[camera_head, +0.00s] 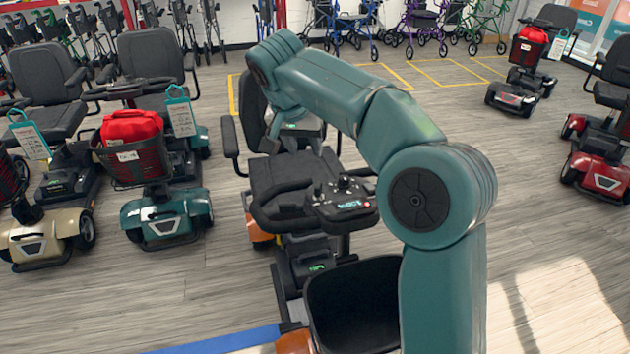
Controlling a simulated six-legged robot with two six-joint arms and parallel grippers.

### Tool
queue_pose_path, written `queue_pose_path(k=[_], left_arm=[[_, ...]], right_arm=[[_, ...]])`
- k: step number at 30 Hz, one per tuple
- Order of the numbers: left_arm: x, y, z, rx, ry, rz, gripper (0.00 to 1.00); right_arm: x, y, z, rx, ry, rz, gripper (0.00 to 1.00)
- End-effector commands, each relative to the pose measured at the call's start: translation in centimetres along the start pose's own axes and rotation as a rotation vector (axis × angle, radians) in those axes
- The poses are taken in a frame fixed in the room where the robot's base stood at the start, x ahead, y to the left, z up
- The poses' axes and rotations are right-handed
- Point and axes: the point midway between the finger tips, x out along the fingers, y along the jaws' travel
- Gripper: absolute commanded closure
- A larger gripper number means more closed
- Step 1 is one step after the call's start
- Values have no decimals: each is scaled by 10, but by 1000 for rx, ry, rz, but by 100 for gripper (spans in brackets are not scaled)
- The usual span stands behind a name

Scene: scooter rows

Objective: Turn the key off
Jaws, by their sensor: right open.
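The nearest scooter stands in front of me, with its dark control panel (345,200) on top of the tiller. The panel has a knob, small buttons and a lit display. I cannot make out the key on it. My right gripper (297,143) hangs at the end of my teal arm, beyond the panel and over the scooter's dark seat (285,175). It is apart from the panel and looks empty; its fingertips are small and partly hidden. My left gripper is not in view.
The scooter's black front basket (352,300) is empty and partly behind my arm. A teal scooter (165,215) with a red bag (131,126) stands left, and a red scooter (600,170) right. Walkers line the back wall. The floor right of my arm is clear.

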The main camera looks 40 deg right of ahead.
Motion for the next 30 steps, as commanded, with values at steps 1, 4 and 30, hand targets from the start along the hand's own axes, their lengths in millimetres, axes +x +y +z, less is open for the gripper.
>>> queue_pose_path(k=[1,4,30], left_arm=[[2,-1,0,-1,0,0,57],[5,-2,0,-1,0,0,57],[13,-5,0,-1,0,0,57]], right_arm=[[4,2,2,3,-1,4,57],[21,3,4,4,-3,7,57],[158,-1,5,1,-2,0,57]])
